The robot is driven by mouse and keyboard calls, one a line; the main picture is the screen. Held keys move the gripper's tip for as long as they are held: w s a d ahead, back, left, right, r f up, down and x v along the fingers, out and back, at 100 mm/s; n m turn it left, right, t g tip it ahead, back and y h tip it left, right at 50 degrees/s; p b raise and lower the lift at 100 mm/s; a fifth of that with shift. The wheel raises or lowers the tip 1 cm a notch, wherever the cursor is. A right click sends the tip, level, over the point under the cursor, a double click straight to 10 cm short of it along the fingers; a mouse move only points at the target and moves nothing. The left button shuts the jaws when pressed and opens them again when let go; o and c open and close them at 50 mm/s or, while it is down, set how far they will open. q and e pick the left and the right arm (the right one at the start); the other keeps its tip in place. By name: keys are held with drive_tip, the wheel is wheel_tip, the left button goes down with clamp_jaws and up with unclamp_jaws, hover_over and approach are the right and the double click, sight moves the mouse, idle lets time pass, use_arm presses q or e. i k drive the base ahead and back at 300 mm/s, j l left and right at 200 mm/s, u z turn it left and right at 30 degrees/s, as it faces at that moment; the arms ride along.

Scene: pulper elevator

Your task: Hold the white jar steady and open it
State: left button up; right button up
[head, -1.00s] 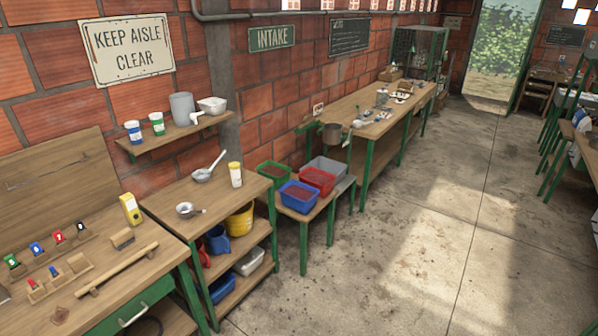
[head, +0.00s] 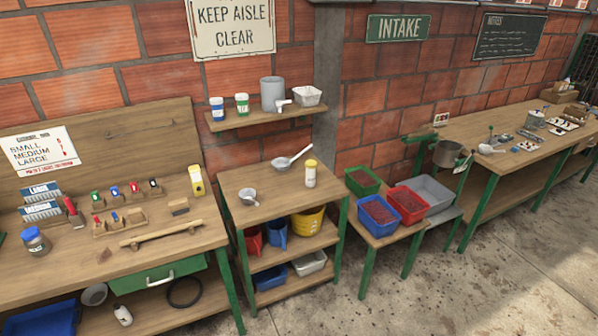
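A white jar with a yellow lid (head: 310,174) stands upright at the back right of the small wooden table (head: 265,205). Neither of my grippers is in view, and nothing touches the jars.
The left workbench (head: 180,240) holds a glass jar (head: 35,242) and wooden racks. Bins of red cherries (head: 407,204) stand right. Floor (head: 480,290) ahead right is clear.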

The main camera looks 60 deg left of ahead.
sight(310, 173)
drive_tip(key=i+j+u, duration=0.1)
drive_tip(key=i+u, duration=0.15)
drive_tip(key=u, duration=0.15)
drive_tip(key=i+u, duration=0.25)
drive_tip(key=u, duration=0.2)
drive_tip(key=i+u, duration=0.4)
drive_tip(key=i+l+u, duration=0.1)
drive_tip(key=u, duration=0.35)
